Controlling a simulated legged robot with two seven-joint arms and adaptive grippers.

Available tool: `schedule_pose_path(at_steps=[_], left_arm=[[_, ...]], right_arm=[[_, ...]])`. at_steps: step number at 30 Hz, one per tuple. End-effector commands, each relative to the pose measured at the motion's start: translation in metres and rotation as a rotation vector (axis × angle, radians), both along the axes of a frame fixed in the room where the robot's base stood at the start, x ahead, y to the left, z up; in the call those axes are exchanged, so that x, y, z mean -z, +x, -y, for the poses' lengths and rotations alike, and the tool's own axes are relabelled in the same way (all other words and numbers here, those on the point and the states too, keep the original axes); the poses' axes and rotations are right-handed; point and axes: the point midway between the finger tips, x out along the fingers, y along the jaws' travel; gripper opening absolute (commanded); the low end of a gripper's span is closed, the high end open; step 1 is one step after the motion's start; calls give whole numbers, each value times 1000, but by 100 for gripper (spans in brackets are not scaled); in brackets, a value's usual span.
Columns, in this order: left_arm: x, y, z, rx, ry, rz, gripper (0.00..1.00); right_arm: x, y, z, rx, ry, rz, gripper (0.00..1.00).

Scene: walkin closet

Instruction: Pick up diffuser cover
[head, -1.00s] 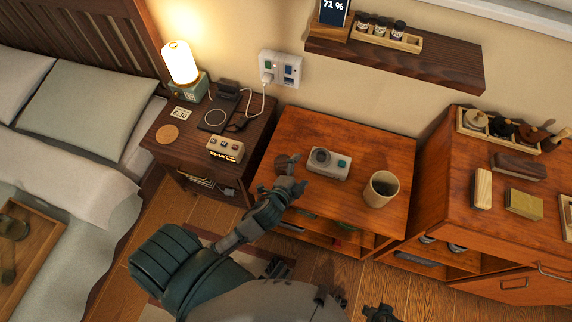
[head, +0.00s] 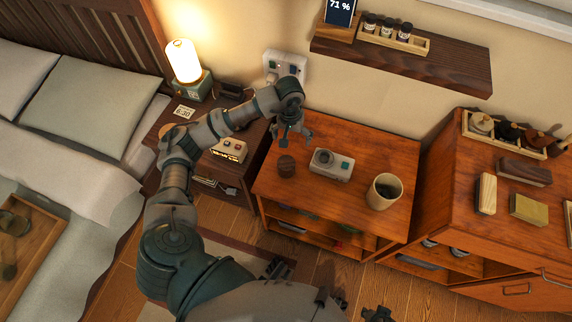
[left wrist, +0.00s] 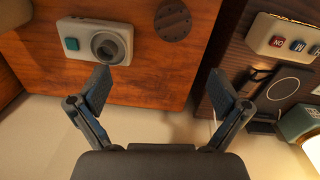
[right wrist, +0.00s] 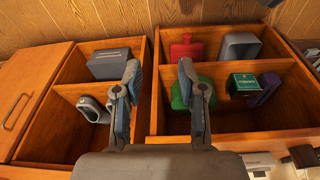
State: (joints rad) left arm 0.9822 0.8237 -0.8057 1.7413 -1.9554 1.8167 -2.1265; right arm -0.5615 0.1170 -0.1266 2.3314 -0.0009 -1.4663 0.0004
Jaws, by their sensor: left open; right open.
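The diffuser cover looks to be the dark brown round piece (head: 287,165) at the left of the orange-brown cabinet top. In the left wrist view, its face with small holes (left wrist: 173,20) shows near the top edge. A pale device with a round dark opening and a teal button (head: 332,164) sits to its right; it also shows in the left wrist view (left wrist: 96,42). My left gripper (head: 292,136) is open and empty, behind the cover and apart from it. My right gripper (right wrist: 160,75) is open and empty, facing open shelf compartments.
A beige cup (head: 383,192) stands at the right of the cabinet top. A box with coloured buttons (head: 229,149) and a lit lamp (head: 185,64) are on the nightstand at left. A wall shelf (head: 402,58) hangs behind. The right wrist view shows a red container (right wrist: 187,50) in a compartment.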

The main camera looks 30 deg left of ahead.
Motion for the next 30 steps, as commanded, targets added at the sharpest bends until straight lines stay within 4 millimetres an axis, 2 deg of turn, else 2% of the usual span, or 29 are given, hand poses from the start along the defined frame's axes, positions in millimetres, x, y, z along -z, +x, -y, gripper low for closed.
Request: schedule_pose_path(at_steps=[2,5,12,16,25,30], left_arm=[[0,0,-11,7,40,-9,100],[15,-1,-12,10,50,-15,100],[73,-2,-11,9,45,-18,100],[100,-2,-11,9,43,-15,100],[127,-4,-12,9,42,-13,100],[154,-13,-15,8,41,-16,100]], right_arm=[[0,0,0,0,0,0,40],[-4,-1,1,0,1,1,40],[-22,-6,2,1,1,5,40],[-32,-9,2,2,1,8,40],[-31,7,-3,-2,16,77,40],[-31,17,-6,-6,27,124,40]])
